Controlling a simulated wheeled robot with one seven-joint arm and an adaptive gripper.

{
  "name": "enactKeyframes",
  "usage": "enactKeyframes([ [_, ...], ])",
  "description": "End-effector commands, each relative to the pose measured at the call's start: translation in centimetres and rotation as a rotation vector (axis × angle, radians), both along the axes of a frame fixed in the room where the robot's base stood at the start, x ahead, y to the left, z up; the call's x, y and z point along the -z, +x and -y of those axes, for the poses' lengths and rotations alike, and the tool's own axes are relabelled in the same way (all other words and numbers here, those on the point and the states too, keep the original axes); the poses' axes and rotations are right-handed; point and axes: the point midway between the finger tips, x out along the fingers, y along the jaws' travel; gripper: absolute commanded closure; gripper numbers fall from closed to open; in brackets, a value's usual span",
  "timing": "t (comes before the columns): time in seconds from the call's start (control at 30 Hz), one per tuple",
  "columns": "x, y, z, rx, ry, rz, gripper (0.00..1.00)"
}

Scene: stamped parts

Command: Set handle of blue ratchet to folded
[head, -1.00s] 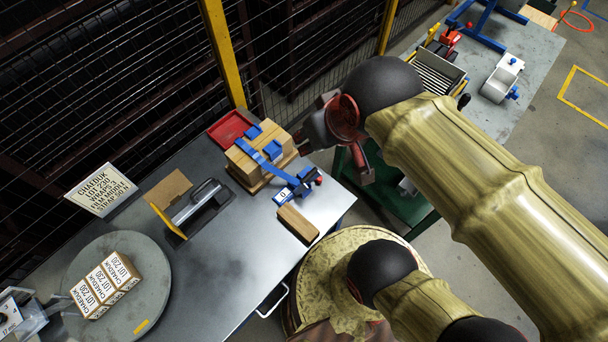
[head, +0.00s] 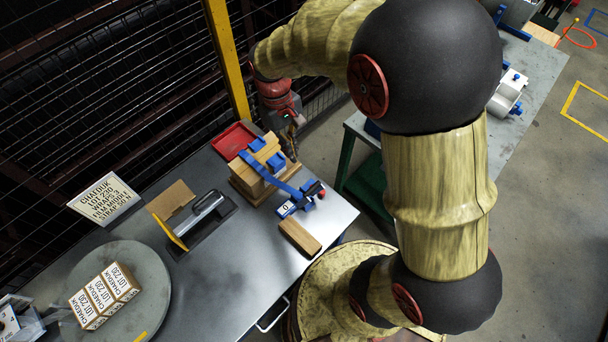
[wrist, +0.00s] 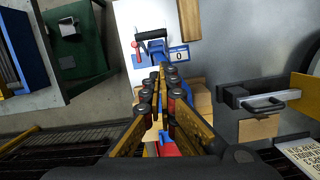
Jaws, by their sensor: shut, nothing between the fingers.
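The blue ratchet (head: 302,200) sits on the table at the front right of a strapped wooden stack (head: 252,178). A blue strap (head: 267,178) runs from it over the stack. A red knob shows at its right end. In the wrist view the ratchet (wrist: 157,50) lies past my fingertips, with a dark bar and a red-tipped piece; I cannot tell how far its handle is folded. A white "0" tag (head: 286,209) sits beside it. My gripper (head: 293,145) is shut and empty, pointing down at the stack's back right side; it also shows in the wrist view (wrist: 160,78).
A red tray (head: 233,140) lies behind the stack. A loose wooden block (head: 299,237) lies in front of the ratchet. A handled tool (head: 206,206) and a round turntable (head: 150,290) with labelled boxes are to the left. A mesh fence (head: 130,90) stands behind the table.

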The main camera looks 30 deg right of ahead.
Motion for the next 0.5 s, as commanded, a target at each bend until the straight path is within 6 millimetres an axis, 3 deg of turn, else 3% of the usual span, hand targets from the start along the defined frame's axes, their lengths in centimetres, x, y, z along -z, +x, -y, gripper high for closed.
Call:
enactKeyframes([
  [0.1, 0.7, 1.8, 0.2, -0.046, -0.002, -0.028, 1.00],
  [0.23, -0.7, 3.3, 0.4, -0.094, 0.000, -0.020, 1.00],
  [0.5, -0.8, 2.7, 0.5, -0.128, 0.005, -0.042, 1.00],
])
